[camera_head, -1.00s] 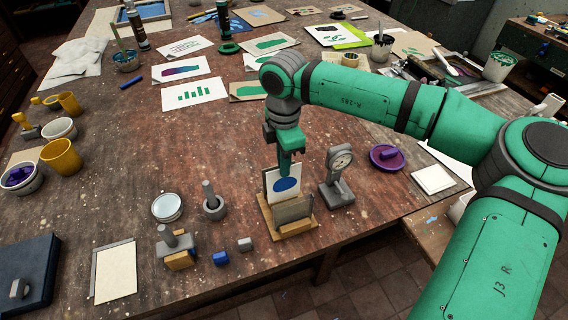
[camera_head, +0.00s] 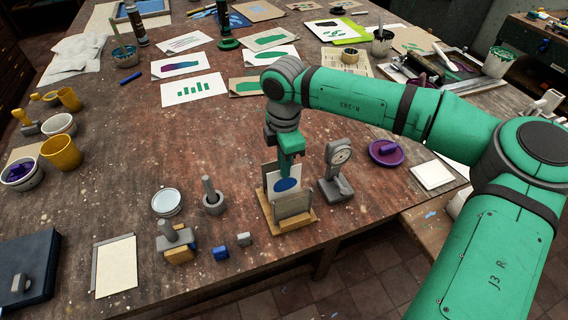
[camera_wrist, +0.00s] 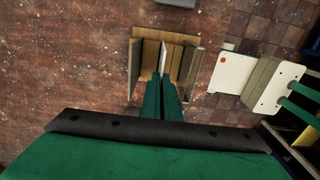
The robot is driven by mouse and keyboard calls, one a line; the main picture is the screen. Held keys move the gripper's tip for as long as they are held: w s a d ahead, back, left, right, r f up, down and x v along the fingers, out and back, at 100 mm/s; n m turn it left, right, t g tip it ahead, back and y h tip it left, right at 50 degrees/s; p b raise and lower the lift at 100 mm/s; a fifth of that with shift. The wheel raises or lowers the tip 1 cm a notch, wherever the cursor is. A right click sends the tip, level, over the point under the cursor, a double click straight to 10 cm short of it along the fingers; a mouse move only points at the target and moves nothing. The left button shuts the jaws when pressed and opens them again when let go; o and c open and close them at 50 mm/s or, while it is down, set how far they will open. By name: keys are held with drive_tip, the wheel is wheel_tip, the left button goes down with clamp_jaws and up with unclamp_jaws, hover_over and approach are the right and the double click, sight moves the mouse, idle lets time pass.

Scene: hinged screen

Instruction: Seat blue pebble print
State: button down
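The blue pebble print (camera_head: 287,184), a white card with a blue oval, stands upright at the wooden stand (camera_head: 303,222). My gripper (camera_head: 288,168) is shut on the card's upper edge. In the wrist view, the card (camera_wrist: 162,58) shows edge-on between the stand's two upright panels, with gaps on both sides, and my green fingers (camera_wrist: 162,85) pinch it. The grey front panel (camera_head: 292,205) hides the card's lower part, so I cannot tell whether its bottom edge touches the stand's base.
A grey dial gauge (camera_head: 336,172) stands close to the right of the stand. The table's front edge is close by.

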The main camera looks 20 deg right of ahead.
drive_tip(key=shift+f, duration=0.55)
drive_tip(key=shift+w+a+f, duration=0.1)
drive_tip(key=shift+f, duration=0.25)
drive_tip(key=c, duration=1.9)
unclamp_jaws()
drive_tip(key=shift+c, duration=0.2)
